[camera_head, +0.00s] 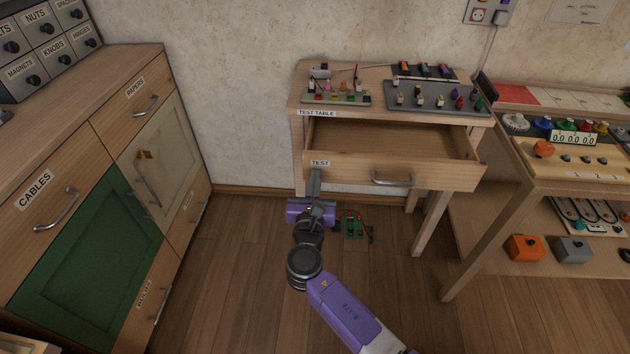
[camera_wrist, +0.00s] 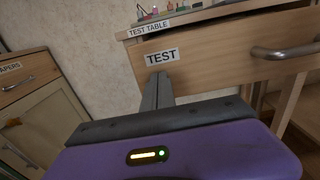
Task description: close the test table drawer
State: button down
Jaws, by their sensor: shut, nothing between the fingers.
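The test table (camera_head: 300,101) stands against the wall, with its drawer (camera_head: 440,172) pulled well open. The drawer's inside looks empty. In the wrist view the shut fingers (camera_wrist: 160,78) point at the drawer front (camera_wrist: 215,58) under the "TEST" label. I cannot tell whether they touch it.
Cabinets with a green door (camera_head: 90,245) stand at the left. A bench (camera_head: 585,175) with knobs and a display stands at the right. A small green board (camera_head: 353,226) lies on the floor below the drawer. Open floor lies in front.

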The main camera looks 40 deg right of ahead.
aim_at(321, 147)
jog(key=shift+w+d, duration=0.1)
jog(key=b+x, duration=0.4)
jog(key=x, duration=1.2)
jog(key=shift+w+d+f, duration=0.1)
jog(key=shift+w+d, duration=0.3)
jog(key=shift+w+d+r+b, duration=0.1)
jog(key=shift+d+r+b, duration=0.05)
jog(key=shift+r+b, duration=0.15)
jog(key=shift+f, duration=0.1)
jog(key=p+v, duration=0.3)
jog(key=v, duration=1.1)
jog(key=shift+f+p, duration=0.1)
jog(key=shift+p, duration=0.2)
